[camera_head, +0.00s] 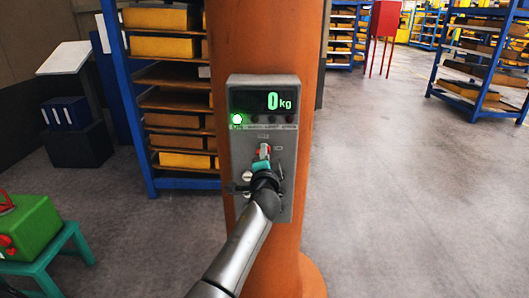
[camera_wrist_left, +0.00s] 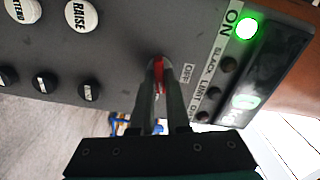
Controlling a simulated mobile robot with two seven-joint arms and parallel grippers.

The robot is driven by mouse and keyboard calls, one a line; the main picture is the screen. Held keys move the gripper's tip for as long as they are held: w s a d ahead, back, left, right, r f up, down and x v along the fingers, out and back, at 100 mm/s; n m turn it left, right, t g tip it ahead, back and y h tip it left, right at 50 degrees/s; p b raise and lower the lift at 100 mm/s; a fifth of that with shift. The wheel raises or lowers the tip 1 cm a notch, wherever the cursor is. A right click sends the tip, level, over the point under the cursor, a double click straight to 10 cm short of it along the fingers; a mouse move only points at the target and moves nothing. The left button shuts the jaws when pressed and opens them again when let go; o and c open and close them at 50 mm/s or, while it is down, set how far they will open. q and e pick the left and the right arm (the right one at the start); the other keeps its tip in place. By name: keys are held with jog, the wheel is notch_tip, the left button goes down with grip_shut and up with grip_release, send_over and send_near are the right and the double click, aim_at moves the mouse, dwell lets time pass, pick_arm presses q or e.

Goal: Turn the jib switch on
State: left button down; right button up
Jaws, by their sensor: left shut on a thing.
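The jib switch (camera_head: 264,149) is a small red lever on the grey control box (camera_head: 287,165) fixed to the orange column. My left gripper (camera_head: 263,158) reaches up to it from below. In the left wrist view, the two fingers of the gripper (camera_wrist_left: 159,68) are shut on the red switch (camera_wrist_left: 159,74) and hide most of it. An OFF label lies beside the fingers. The green lamp (camera_head: 237,119) above the ON label is lit, and the display (camera_head: 270,102) reads 0 kg. The lit lamp (camera_wrist_left: 247,28) also shows in the left wrist view. My right gripper is not in view.
White buttons, one marked RAISE (camera_wrist_left: 81,15), and several black knobs (camera_wrist_left: 90,91) sit on the panel near my left gripper. A blue shelf rack (camera_head: 150,120) stands behind the column. A green box (camera_head: 32,228) rests on a teal stand at left.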

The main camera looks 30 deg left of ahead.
pick_arm(q)
jog(key=shift+m+p, duration=0.35)
jog(key=shift+m, duration=1.25)
jog(key=c, duration=0.9)
grip_release()
jog(key=shift+d, duration=0.1)
jog(key=v, duration=1.5)
jog(key=shift+s, duration=0.15)
jog(key=shift+f, duration=0.1)
